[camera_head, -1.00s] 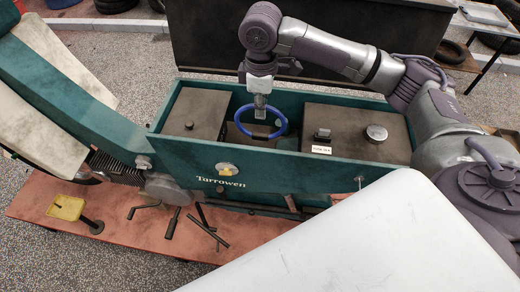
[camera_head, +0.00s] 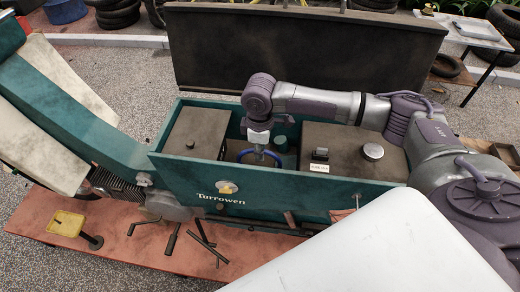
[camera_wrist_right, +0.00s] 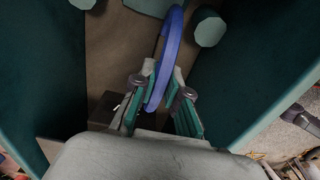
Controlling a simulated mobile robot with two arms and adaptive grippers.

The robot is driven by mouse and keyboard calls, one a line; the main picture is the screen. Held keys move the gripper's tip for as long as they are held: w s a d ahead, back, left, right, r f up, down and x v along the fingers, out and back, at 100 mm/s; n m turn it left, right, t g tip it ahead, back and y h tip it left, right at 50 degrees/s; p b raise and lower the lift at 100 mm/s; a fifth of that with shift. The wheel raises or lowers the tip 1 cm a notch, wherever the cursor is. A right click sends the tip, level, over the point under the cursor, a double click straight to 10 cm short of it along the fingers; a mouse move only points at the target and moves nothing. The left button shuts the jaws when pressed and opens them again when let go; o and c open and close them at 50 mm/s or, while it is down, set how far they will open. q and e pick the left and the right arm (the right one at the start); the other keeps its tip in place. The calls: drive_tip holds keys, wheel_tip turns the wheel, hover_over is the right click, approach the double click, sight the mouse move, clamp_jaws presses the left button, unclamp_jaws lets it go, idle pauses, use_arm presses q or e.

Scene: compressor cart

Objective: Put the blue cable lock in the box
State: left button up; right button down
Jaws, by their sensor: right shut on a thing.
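The blue cable lock (camera_head: 272,155) is a blue ring, partly hidden below my right gripper (camera_head: 259,149) in the head view. My right gripper is shut on it and points down into the gap of the long teal box (camera_head: 290,192), between two dark brown blocks. In the right wrist view the blue ring (camera_wrist_right: 172,42) stands edge-on between the gripper's two fingers (camera_wrist_right: 159,95), above the brown floor of the box. I cannot tell whether the ring touches the floor. My left gripper is not in view.
The left brown block (camera_head: 197,132) and the right brown block (camera_head: 345,150), with a gauge on top, flank the gap. A green cylinder (camera_head: 281,143) stands inside it. A dark raised lid (camera_head: 300,50) is behind. Several tools lie on the red platform (camera_head: 150,245) in front.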

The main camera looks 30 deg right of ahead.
drive_tip(key=c, duration=1.2)
unclamp_jaws()
drive_tip(key=shift+f, duration=0.1)
drive_tip(key=shift+r+b, duration=1.4)
drive_tip(key=shift+r, duration=4.75)
